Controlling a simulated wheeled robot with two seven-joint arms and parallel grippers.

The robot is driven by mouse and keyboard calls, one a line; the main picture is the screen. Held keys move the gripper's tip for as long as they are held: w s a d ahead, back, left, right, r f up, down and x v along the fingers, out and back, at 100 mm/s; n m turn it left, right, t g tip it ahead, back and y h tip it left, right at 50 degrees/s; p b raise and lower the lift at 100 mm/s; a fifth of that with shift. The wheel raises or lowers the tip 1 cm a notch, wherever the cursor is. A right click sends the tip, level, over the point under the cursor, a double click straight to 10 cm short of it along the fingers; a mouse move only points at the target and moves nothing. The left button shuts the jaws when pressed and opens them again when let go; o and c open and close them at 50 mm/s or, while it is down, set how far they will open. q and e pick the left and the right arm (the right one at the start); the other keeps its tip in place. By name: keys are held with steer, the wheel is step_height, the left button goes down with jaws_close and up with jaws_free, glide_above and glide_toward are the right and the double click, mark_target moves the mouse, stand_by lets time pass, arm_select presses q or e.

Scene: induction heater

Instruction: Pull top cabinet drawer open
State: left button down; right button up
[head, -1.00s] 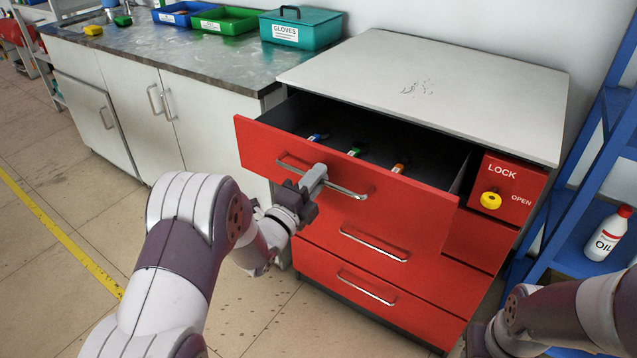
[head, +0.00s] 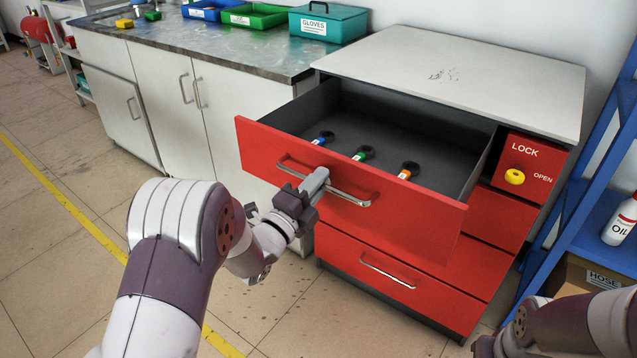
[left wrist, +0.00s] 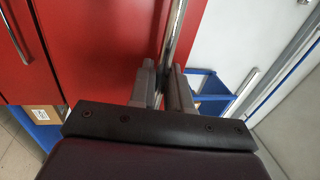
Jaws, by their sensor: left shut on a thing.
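The red cabinet's top drawer (head: 340,208) is pulled well out, its dark inside showing. In the left wrist view the gripper fingers (left wrist: 163,88) sit on both sides of the handle bar (left wrist: 175,35).
A red lock panel with a yellow knob (head: 514,176) is right of the drawer. Lower drawers (head: 390,275) are shut. A blue shelf (head: 590,215) with an oil bottle (head: 619,220) stands at right. A teal gloves box (head: 328,23) sits on the counter. Floor left of the cabinet is clear.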

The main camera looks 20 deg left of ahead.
arm_select(q)
steer(key=c, duration=1.3)
jaws_free()
steer(key=shift+c, duration=0.2)
steer(key=v, duration=1.2)
steer(key=shift+s, duration=0.35)
steer(key=shift+a+f, duration=0.1)
steer(key=shift+f, duration=0.05)
